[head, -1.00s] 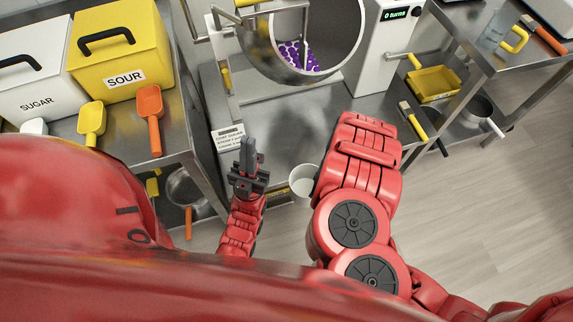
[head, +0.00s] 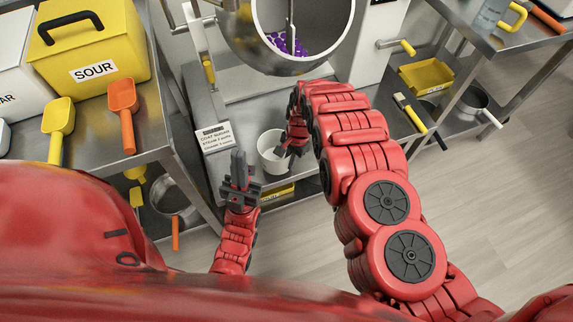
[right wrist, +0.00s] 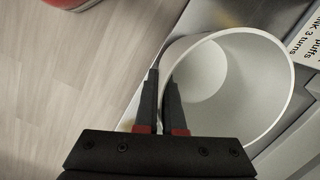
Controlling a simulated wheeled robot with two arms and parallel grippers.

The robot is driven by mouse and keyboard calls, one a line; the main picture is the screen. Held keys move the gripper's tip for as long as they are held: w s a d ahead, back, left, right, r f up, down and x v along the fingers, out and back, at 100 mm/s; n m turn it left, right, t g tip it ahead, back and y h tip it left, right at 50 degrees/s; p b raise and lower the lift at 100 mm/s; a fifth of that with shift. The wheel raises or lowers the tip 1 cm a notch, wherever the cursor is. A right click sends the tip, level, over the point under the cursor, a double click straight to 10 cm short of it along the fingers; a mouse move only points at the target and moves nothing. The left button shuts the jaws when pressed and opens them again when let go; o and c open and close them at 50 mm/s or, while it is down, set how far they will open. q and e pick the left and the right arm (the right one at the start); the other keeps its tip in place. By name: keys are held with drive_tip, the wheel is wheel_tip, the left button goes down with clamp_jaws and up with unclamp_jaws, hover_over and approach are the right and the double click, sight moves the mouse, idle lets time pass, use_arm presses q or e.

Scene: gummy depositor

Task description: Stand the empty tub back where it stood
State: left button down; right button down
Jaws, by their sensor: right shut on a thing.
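The white tub (head: 268,158) is at the front of the steel bench below the drum; it looks roughly upright and empty. My right gripper (head: 290,148) is shut on its wall at the right side. In the right wrist view the tub (right wrist: 282,75) shows its open mouth, and my right gripper (right wrist: 161,100) has its fingers at the near rim. I cannot tell whether the tub's base touches the bench. My left gripper (head: 240,165) stands apart, left of and nearer than the tub, with nothing seen in it; its fingers overlap in this view.
The drum (head: 290,65) with purple gummies stands behind the tub. A printed card (head: 213,137) is close at the tub's left. The left table holds a yellow SOUR bin (head: 100,50) and scoops.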

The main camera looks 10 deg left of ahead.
drive_tip(key=shift+w+a+f, duration=0.1)
drive_tip(key=shift+w+a, duration=0.55)
drive_tip(key=shift+a, duration=0.05)
drive_tip(key=shift+f, duration=1.75)
drive_tip(key=shift+b, duration=0.35)
drive_tip(key=shift+f, duration=0.25)
drive_tip(key=c, duration=1)
unclamp_jaws()
drive_tip(key=shift+r, duration=0.1)
